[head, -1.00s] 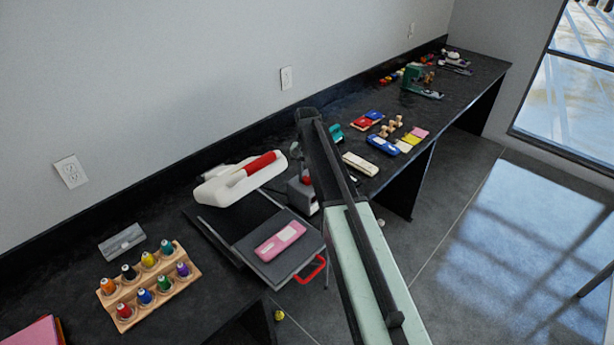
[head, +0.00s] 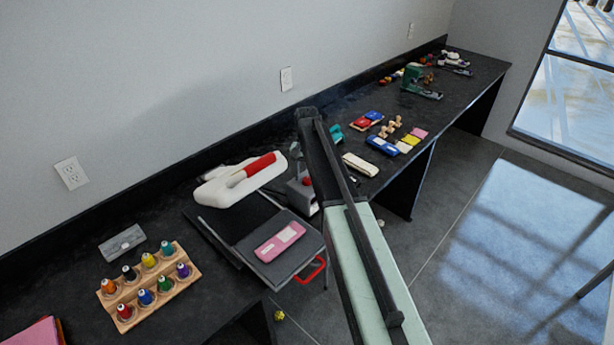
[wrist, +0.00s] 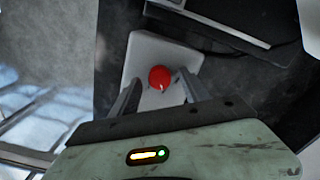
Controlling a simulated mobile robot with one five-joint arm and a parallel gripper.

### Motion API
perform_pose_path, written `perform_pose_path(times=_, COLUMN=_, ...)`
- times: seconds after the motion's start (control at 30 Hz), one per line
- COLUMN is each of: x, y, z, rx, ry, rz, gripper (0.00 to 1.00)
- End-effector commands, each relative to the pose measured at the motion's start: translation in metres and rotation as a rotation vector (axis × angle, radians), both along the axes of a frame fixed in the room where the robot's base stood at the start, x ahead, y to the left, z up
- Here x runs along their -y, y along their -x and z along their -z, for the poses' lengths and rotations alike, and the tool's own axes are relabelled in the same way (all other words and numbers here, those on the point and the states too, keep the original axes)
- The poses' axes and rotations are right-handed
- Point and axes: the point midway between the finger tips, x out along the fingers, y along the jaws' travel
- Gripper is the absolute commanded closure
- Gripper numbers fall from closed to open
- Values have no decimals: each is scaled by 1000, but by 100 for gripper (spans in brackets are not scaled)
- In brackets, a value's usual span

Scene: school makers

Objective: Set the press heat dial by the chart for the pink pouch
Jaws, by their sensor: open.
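The pink pouch (head: 280,243), with a pale label, lies on the grey pull-out tray of the press (head: 215,190) in the head view. The red heat dial (wrist: 160,77) has a short pale mark near its lower edge and sits on a light grey box (wrist: 152,48). In the head view the dial (head: 307,181) is beside the press, with its box partly hidden behind my arm. My gripper (wrist: 160,82) is open, with one finger on each side of the dial. I cannot tell whether they touch it. I cannot make out the chart.
A wooden rack of coloured spools (head: 150,285) and a grey block (head: 122,243) stand left of the press. Coloured pouches and small items lie further right along the black counter (head: 455,105). The press tray has a red handle (head: 313,270) at the counter's front edge.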

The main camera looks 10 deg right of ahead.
Motion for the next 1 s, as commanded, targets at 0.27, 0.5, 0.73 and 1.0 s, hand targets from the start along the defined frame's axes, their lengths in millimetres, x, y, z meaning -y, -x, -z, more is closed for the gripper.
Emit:
perform_pose_path(times=0.27, x=0, y=0, z=-50, rx=0, ry=0, rz=0, gripper=46)
perform_pose_path(times=0.5, x=0, y=0, z=-77, rx=0, ry=0, rz=0, gripper=46)
perform_pose_path(times=0.73, x=0, y=0, z=-74, rx=0, ry=0, rz=0, gripper=46)
perform_pose_path(times=1.0, x=1, y=3, z=-62, rx=0, ry=0, rz=1, gripper=46)
